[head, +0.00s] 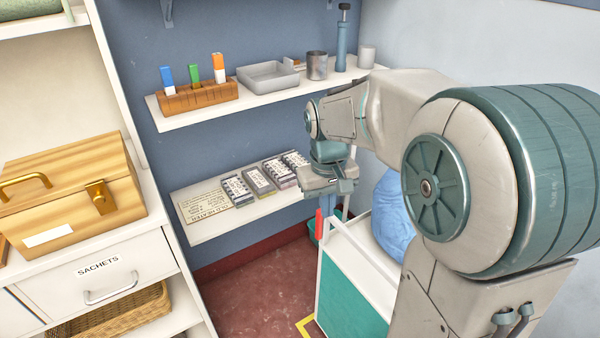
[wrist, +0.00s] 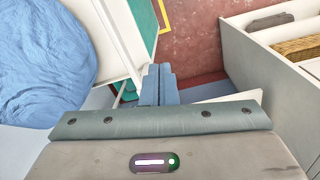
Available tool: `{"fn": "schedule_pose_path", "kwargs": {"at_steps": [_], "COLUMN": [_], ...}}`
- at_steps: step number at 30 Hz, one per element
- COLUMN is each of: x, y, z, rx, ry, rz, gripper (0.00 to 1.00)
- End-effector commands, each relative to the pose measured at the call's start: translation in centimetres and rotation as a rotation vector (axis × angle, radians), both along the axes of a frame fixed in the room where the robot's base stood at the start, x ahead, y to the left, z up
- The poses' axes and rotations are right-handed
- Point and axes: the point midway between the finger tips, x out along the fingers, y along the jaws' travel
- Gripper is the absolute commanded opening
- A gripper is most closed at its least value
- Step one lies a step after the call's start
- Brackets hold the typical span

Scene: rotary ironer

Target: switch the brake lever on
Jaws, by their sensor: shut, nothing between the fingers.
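The brake lever appears to be the red handle (head: 319,222) at the near-wall corner of the white and teal trolley (head: 345,285). It stands roughly upright in the head view. I cannot make out the red handle in the wrist view.
A blue bundle (head: 391,215) sits on the trolley. Wall shelves behind hold several small boxes (head: 260,180) and a grey tray (head: 268,77). A cabinet with a wooden box (head: 70,190) stands at left. Red floor (head: 255,285) is clear between cabinet and trolley.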

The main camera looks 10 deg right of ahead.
Motion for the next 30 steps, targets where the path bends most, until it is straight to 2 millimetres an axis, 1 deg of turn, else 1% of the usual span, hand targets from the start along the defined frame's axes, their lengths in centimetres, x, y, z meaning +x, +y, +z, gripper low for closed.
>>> {"fn": "schedule_pose_path", "kwargs": {"at_steps": [1,4,7,12,15,18,21,24,30], "x": [2.1,5.6,9.0,14.3,16.9,18.9,20.3,21.1,21.5], "y": [0.2,0.4,0.8,1.3,1.6,1.8,2.0,2.1,2.1], "z": [0.9,1.3,1.3,0.3,-0.7,-1.9,-2.9,-3.6,-4.1], "rx": [-0.005,-0.013,-0.019,-0.025,-0.028,-0.027,-0.026,-0.025,-0.025], "ry": [0.022,0.058,0.094,0.154,0.187,0.215,0.235,0.248,0.256], "rz": [0.02,0.056,0.093,0.149,0.179,0.204,0.219,0.229,0.236], "gripper": [0.0,0.0,0.0,0.0,0.0,0.0,0.0,0.0,0.0]}}
